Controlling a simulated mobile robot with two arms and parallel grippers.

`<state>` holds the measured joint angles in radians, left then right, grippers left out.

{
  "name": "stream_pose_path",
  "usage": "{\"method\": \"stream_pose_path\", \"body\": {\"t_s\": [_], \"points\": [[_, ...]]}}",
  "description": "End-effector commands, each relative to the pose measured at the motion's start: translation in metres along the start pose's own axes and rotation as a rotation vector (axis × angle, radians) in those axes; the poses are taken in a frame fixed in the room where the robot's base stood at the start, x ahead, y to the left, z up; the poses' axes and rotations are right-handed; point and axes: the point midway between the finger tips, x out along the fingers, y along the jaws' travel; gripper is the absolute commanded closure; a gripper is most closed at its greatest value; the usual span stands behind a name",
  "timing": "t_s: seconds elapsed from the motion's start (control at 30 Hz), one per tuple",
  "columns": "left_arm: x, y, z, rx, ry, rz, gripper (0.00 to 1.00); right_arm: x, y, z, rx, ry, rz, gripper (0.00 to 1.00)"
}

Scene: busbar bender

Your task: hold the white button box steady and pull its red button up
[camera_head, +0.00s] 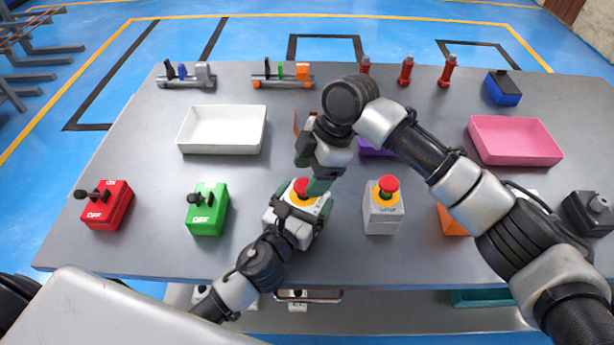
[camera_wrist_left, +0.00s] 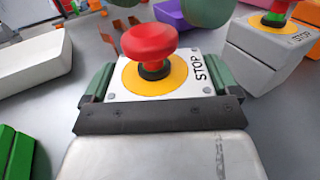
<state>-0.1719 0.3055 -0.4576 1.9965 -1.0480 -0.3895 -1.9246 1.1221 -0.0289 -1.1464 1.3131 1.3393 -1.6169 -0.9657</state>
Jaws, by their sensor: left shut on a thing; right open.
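The white button box (camera_head: 318,207) stands on the table, with a red mushroom button (camera_head: 303,187) on a yellow ring. In the left wrist view the red button (camera_wrist_left: 149,42) and the STOP label on the box (camera_wrist_left: 190,93) show clearly. My left gripper (camera_wrist_left: 153,84) is shut on the box, one green finger against each side. My right gripper (camera_head: 301,181) is open and points down close over the button. Its green fingertips show at the top of the left wrist view, behind and above the button, with a gap to it. The box's lower part is mostly hidden.
A grey STOP box (camera_head: 382,214) with another red button stands close on the right. A green OFF box (camera_head: 207,210) and a red OFF box (camera_head: 106,207) stand left. A white tray (camera_head: 222,149) and a pink tray (camera_head: 515,157) lie behind. My right arm crosses the right side.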

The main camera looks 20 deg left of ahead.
Motion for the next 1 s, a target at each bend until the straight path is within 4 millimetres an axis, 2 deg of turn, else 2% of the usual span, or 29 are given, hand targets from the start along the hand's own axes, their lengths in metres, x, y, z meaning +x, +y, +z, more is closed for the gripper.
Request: {"method": "stream_pose_path", "body": {"t_s": [0.2,0.5,0.9,0.93,1.0], "points": [[0.000,0.000,0.000,0.000,-0.001,0.000,0.41,0.017,0.000,0.000,0.000,-0.001,0.000,0.34],[0.000,0.000,0.000,0.000,-0.001,0.000,0.41,0.019,0.000,0.000,0.000,-0.001,0.000,0.36],[0.000,0.000,0.000,0.000,-0.001,0.000,0.41,0.019,0.000,0.000,0.000,0.000,0.001,0.97],[0.000,0.000,0.000,0.000,-0.001,0.000,0.41,0.018,0.000,0.000,0.000,0.000,0.001,1.00],[0.000,0.000,0.001,0.000,-0.001,0.000,0.41,0.018,0.000,0.000,0.000,0.000,0.001,1.00]]}}
